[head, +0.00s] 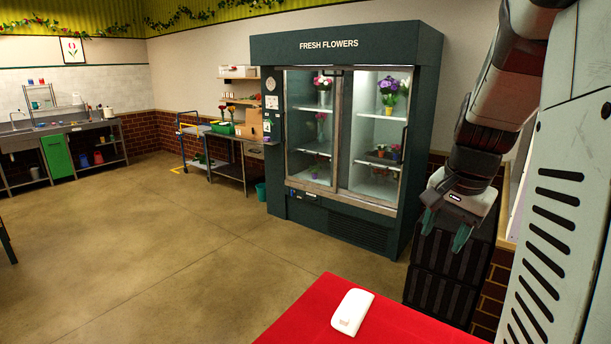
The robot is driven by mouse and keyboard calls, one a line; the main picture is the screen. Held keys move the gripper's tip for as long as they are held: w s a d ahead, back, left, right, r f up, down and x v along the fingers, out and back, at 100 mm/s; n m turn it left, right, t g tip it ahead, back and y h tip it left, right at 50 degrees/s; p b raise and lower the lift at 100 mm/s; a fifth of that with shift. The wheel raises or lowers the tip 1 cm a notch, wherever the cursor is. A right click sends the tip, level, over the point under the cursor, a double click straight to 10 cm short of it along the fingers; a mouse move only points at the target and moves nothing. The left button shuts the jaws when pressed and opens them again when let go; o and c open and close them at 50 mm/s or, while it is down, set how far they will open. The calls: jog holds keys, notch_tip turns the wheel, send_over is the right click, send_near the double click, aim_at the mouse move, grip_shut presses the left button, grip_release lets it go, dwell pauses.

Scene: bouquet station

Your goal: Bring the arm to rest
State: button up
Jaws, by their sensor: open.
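My arm hangs down at the right of the head view, folded close to my own body. My gripper (444,233) points downward at its end, with its two greenish fingertips apart and nothing between them. It is in front of dark ribbed crates or panels and right of the flower fridge. No object touches the fingers as far as I can see.
A dark green "FRESH FLOWERS" fridge (268,190) stands ahead, with flowers behind its glass doors. A red surface (310,318) at the bottom bears a white rounded object (352,311). A sink counter (95,122) is far left. The floor (150,240) at left is clear.

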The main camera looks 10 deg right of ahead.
jog(key=s+a+r+n+t, duration=0.1)
jog(key=s+a+r+n, duration=0.2)
jog(key=a, duration=0.4)
jog(key=s+a+r+n, duration=0.2)
jog(key=s+a+r, duration=0.2)
jog(key=a, duration=0.2)
jog(key=s+a+n+t, duration=0.1)
jog(key=s+a+n, duration=0.5)
jog(key=s, duration=0.4)
jog(key=shift+s+a+t, duration=0.2)
jog(key=shift+a+t, duration=0.1)
jog(key=shift+a, duration=0.55)
jog(key=shift+o, duration=0.4)
